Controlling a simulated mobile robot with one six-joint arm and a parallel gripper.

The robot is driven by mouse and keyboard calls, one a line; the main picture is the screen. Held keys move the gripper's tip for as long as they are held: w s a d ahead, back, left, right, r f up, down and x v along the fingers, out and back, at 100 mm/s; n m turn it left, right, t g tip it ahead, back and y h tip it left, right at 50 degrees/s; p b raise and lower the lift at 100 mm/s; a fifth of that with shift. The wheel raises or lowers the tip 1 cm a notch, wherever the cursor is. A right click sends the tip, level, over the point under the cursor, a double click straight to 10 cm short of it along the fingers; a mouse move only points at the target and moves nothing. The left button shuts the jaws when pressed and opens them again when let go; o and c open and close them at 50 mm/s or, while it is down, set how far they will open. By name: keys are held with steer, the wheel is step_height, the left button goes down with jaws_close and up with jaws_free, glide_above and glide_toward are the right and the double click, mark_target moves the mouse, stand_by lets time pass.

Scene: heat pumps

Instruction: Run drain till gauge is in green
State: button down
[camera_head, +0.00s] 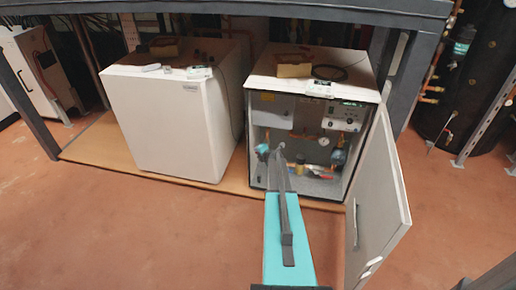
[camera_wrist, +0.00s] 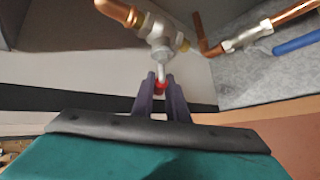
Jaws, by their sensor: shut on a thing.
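A metal drain valve (camera_wrist: 158,32) on a copper pipe shows in the wrist view, with a pale lever ending in a red tip (camera_wrist: 161,86) hanging below it. My gripper (camera_wrist: 162,92) has its two dark fingers on either side of this red tip and is shut on it. In the head view my gripper (camera_head: 279,158) reaches into the left part of the open heat pump cabinet (camera_head: 258,135). A small round white gauge (camera_head: 323,141) sits inside the cabinet on the right; its needle and coloured zones are too small to read.
The cabinet door (camera_head: 378,190) stands open to the right of my arm. A closed white heat pump (camera_head: 165,120) stands to the left on a wooden base (camera_head: 90,150). The cabinet holds pipes and a blue-handled part (camera_wrist: 298,44). The reddish floor (camera_head: 150,230) in front is clear.

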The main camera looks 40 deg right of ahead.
steer(key=shift+s+f+g+p, duration=0.15)
steer(key=shift+f+g+p, duration=0.15)
steer(key=shift+p, duration=0.75)
steer(key=c, duration=1.7)
jaws_free()
steer(key=shift+c, duration=0.2)
steer(key=shift+r, duration=0.1)
steer(key=shift+r, duration=0.1)
steer(key=p+v, duration=0.1)
steer(key=v, duration=1.2)
steer(key=shift+s+a, duration=0.25)
steer(key=shift+s, duration=0.05)
